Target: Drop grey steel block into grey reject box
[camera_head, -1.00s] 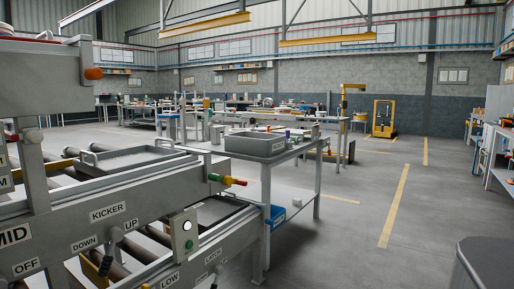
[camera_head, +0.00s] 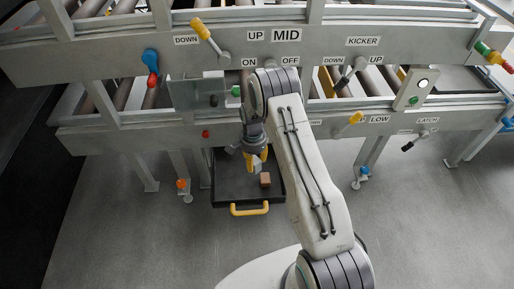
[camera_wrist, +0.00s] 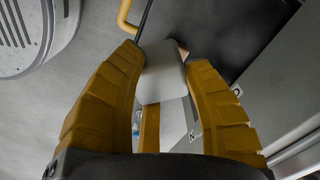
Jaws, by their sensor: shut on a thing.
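My gripper (camera_head: 257,160) hangs over the dark tray below the conveyor frame in the head view. In the wrist view its yellow fingers (camera_wrist: 166,95) are closed around the sides of the grey steel block (camera_wrist: 164,75). The block has a flat, light grey face and hides part of the tray behind it. In the head view the arm and fingers make the block hard to pick out. I cannot make out a grey reject box in either current view.
The black tray (camera_head: 225,187) has a yellow handle (camera_head: 249,210) in front and a brown block (camera_head: 265,180) inside. The conveyor frame (camera_head: 160,133) with levers and knobs runs across behind it. A yellow lever (camera_head: 204,32) sticks out. Grey floor is clear on both sides.

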